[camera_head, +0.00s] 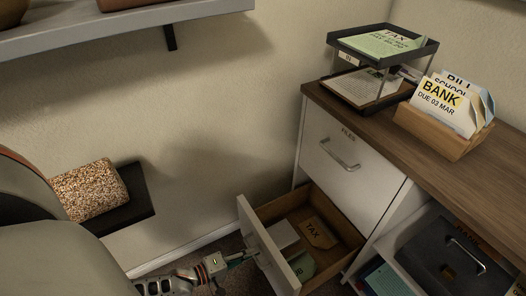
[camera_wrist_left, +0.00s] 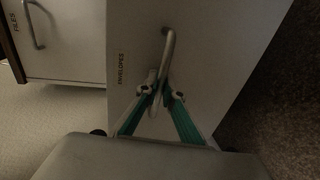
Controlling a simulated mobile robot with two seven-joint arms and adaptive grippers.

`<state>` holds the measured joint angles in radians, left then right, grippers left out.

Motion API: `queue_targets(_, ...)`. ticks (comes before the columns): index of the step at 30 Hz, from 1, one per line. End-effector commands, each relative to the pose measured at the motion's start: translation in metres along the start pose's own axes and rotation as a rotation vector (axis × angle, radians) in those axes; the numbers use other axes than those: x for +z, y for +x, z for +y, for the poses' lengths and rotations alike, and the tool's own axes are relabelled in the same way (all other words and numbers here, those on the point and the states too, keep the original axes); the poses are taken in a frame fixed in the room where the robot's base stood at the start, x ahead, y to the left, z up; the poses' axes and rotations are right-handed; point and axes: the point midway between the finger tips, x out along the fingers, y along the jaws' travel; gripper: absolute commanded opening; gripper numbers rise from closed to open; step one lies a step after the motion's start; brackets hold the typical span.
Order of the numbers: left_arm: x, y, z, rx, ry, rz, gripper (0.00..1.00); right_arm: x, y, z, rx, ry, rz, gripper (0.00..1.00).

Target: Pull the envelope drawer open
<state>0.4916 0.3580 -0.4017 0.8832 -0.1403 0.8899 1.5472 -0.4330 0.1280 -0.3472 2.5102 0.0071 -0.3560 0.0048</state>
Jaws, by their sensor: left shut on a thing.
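The envelope drawer (camera_head: 246,218) is the lower drawer of the white desk pedestal and stands pulled out, its inside showing in the head view. A tan envelope marked TAX (camera_head: 320,233) and other paper items lie in it. In the left wrist view its white front (camera_wrist_left: 215,40) carries an ENVELOPES label (camera_wrist_left: 121,68) and a metal bar handle (camera_wrist_left: 168,48). My left gripper (camera_head: 246,258) is at the drawer front, its green fingers (camera_wrist_left: 160,96) shut on the handle. The handle is hard to make out in the head view. My right gripper is not in view.
The FILES drawer (camera_head: 333,165) above is shut. On the desktop (camera_head: 405,140) stand a two-tier paper tray (camera_head: 432,48) and a wooden letter holder (camera_head: 430,132). A dark file box (camera_head: 455,262) sits in the open bay at right. A wall shelf (camera_head: 120,30) hangs upper left.

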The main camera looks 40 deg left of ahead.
Motion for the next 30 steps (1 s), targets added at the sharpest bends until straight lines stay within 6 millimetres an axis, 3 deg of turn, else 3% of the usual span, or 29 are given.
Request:
queue_targets(7,0.001,-0.013,-0.002,0.001,0.000,-0.001,0.00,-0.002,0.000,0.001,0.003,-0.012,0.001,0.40)
queue_targets(18,0.001,-0.014,-0.003,0.001,0.000,-0.001,0.00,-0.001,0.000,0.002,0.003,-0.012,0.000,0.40)
queue_targets(19,0.001,-0.014,-0.003,0.001,0.000,-0.001,0.15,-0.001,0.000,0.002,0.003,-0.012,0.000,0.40)
queue_targets(20,0.001,-0.014,-0.003,0.001,0.000,-0.001,0.23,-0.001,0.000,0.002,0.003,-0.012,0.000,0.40)
queue_targets(30,0.000,-0.015,-0.003,0.000,0.000,0.000,0.23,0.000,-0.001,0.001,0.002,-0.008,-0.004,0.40)
